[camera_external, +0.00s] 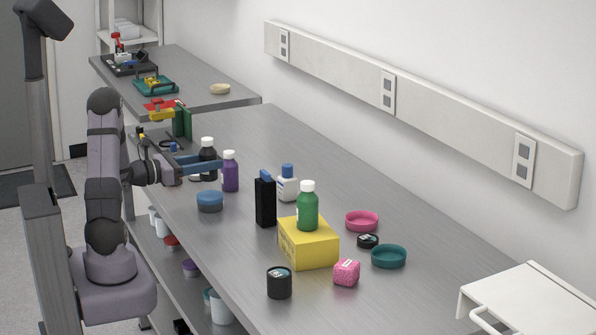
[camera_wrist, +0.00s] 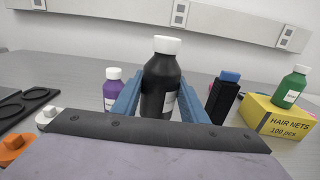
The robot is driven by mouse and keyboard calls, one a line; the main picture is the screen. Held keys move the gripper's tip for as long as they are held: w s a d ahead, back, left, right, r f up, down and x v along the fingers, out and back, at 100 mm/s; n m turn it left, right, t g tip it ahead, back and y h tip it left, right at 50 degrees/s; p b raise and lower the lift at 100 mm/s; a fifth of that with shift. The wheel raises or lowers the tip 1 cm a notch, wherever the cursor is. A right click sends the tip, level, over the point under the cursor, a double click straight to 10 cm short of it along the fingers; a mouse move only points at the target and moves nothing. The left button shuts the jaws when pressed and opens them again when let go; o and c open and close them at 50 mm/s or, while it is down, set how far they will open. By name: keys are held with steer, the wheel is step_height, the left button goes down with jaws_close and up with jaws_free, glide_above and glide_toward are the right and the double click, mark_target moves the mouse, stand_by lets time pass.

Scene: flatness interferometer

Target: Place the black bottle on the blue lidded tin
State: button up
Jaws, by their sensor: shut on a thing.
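The black bottle (camera_external: 208,152) has a white cap and a pale label. It stands upright between the blue fingers of my gripper (camera_external: 204,163), which is shut on it. In the wrist view the bottle (camera_wrist: 161,84) fills the middle, with a finger on each side. The blue lidded tin (camera_external: 210,201) is a low round tin on the bench, a little nearer the camera than the bottle. The tin does not show in the wrist view. I cannot tell whether the bottle's base touches the bench, as the gripper hides part of it.
A purple bottle (camera_external: 230,171) stands close right of the black bottle. Farther along are a black box (camera_external: 265,201), a white bottle (camera_external: 288,183), and a yellow box (camera_external: 309,249) with a green bottle (camera_external: 308,208) on top. Coloured stacked items (camera_external: 166,110) stand behind.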

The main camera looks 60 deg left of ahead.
mark_target(208, 177)
steer(key=shift+f, duration=2.25)
steer(key=shift+f, duration=0.2)
steer(key=o, duration=1.1)
steer(key=shift+o, duration=0.2)
steer(key=shift+r, duration=0.1)
steer(key=shift+r, duration=0.15)
steer(key=s+b, duration=0.2)
steer(key=s, duration=1)
steer(key=shift+d, duration=0.15)
